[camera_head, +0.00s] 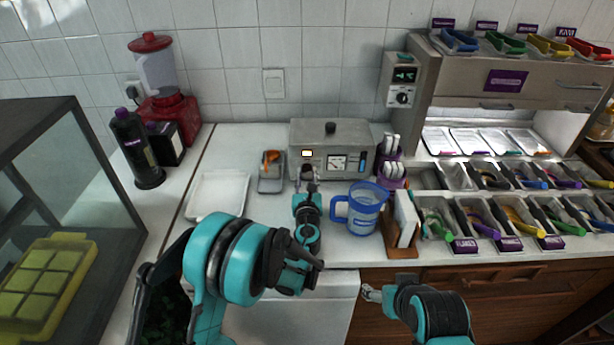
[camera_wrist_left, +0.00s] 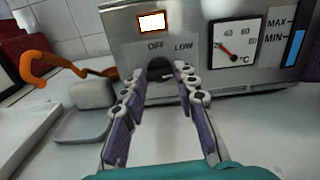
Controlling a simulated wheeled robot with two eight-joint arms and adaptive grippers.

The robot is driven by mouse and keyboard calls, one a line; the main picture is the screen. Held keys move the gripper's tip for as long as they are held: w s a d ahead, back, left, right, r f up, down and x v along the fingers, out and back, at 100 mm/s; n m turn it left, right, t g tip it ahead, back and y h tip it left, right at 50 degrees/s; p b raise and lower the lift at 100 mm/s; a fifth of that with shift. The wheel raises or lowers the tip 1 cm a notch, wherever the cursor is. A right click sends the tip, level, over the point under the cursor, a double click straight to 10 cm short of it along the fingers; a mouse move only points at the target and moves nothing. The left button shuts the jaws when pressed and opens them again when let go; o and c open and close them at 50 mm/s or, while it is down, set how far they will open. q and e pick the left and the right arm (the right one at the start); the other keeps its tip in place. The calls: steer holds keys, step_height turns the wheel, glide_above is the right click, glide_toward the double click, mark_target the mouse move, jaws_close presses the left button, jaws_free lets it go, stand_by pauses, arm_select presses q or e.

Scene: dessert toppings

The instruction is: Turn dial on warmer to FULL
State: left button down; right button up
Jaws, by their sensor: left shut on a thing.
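The warmer (camera_head: 352,144) is a grey metal box with a black knob on its lid, standing at the back of the counter. Its front (camera_wrist_left: 120,40) carries a lit display, a needle gauge and a MAX/MIN level strip. The dark dial (camera_wrist_left: 159,67) sits low on this front, beneath the words OFF and LOW. No FULL mark is visible; the fingers cover part of the dial's surroundings. My left gripper (camera_head: 307,175) reaches the front, its fingers (camera_wrist_left: 162,80) shut on the dial from both sides. My right gripper (camera_head: 373,293) is low at the counter's front edge, away from the warmer.
A blue jug (camera_head: 364,212) stands close to the right of my left arm. A small grey holder with an orange-handled tool (camera_head: 271,172) and a white tray (camera_head: 217,195) are to the left. A wooden holder (camera_head: 403,250) and topping bins (camera_head: 470,215) lie right.

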arm_select(q)
steer(key=shift+m, duration=0.5)
steer(key=c, duration=1.2)
jaws_free()
steer(key=shift+o, duration=0.2)
steer(key=shift+s, duration=0.15)
steer(key=s, duration=1.1)
steer(key=shift+s, duration=0.4)
